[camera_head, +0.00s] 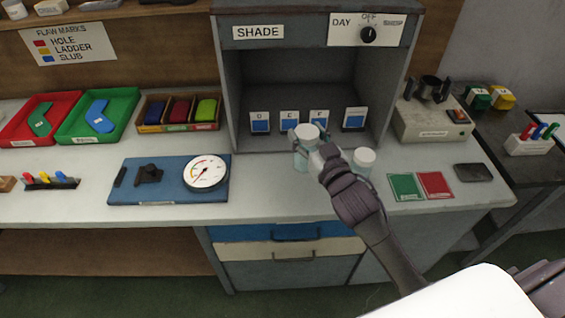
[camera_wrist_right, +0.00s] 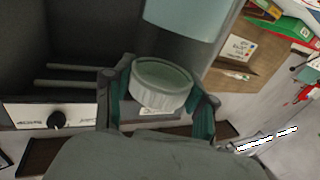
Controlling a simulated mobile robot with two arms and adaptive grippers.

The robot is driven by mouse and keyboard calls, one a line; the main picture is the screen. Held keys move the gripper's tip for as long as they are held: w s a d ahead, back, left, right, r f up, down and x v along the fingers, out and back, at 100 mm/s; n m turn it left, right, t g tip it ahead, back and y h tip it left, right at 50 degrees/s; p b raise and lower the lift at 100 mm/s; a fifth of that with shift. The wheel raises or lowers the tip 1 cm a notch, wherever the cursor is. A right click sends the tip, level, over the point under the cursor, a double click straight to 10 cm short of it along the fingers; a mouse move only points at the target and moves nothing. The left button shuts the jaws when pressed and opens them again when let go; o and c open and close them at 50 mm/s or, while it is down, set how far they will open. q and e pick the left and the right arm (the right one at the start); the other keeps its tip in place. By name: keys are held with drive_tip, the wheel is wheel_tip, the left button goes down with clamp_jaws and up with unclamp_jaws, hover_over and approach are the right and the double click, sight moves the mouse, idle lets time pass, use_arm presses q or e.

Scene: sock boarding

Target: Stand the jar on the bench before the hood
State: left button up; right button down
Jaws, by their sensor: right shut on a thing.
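A jar (camera_head: 302,160) with a white lid and pale blue-green body is at the front opening of the grey shade hood (camera_head: 227,100). My right gripper (camera_head: 308,142) is shut on this jar near its lid. In the right wrist view the ribbed white lid (camera_wrist_right: 160,85) sits between the two fingers (camera_wrist_right: 158,105). The jar looks upright; I cannot tell whether its base touches the bench (camera_head: 270,200). A second white-lidded jar (camera_head: 363,158) stands just right of the gripper, partly hidden by my arm. My left gripper is not in view.
Several blue sample cards (camera_head: 260,122) stand inside the hood. A blue board with a dial gauge (camera_head: 205,173) lies left on the bench. Green and red cards (camera_head: 405,187) and a dark pad (camera_head: 473,173) lie right. Bare bench shows between the gauge and the jars.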

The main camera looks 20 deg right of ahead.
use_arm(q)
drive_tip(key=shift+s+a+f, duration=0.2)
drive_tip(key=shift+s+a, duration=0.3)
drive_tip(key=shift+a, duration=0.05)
use_arm(e)
drive_tip(key=w+a+f, duration=0.4)
drive_tip(key=a+f, duration=0.2)
drive_tip(key=f, duration=0.2)
drive_tip(key=shift+a+f, duration=0.2)
drive_tip(key=shift+a, duration=0.05)
use_arm(q)
drive_tip(key=shift+b, duration=0.3)
use_arm(e)
drive_tip(key=shift+f, duration=0.1)
drive_tip(key=shift+c, duration=1.8)
unclamp_jaws()
use_arm(q)
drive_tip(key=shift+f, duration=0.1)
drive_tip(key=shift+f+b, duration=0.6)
drive_tip(key=shift+b, duration=0.05)
use_arm(e)
drive_tip(key=s, duration=1.2)
drive_tip(key=shift+d, duration=0.4)
